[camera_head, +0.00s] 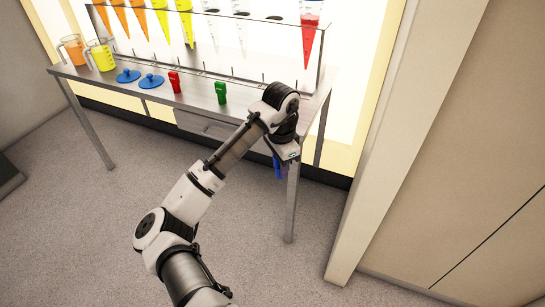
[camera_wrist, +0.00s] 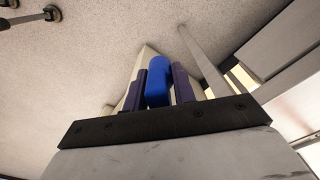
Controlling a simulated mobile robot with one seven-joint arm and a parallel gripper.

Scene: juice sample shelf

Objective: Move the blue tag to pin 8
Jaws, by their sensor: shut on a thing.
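My gripper (camera_wrist: 158,92) is shut on the blue tag (camera_wrist: 158,75), which shows between the two purple fingers in the wrist view. In the head view my gripper (camera_head: 280,168) hangs beside the right front corner of the metal table, with a bit of the blue tag (camera_head: 278,165) showing below the wrist. A row of small pins runs along the table in front of the cone rack (camera_head: 229,45). I cannot read any pin numbers. A red tag (camera_head: 174,82) and a green tag (camera_head: 221,92) are on the table, left of my arm.
Two blue lids (camera_head: 151,81) and two jugs, one orange (camera_head: 72,50) and one yellow (camera_head: 103,56), stand at the table's left. Cones with orange, yellow and red (camera_head: 308,45) juice hang in the rack. A beige wall (camera_head: 390,120) stands right of the table. The floor (camera_head: 100,240) in front is clear.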

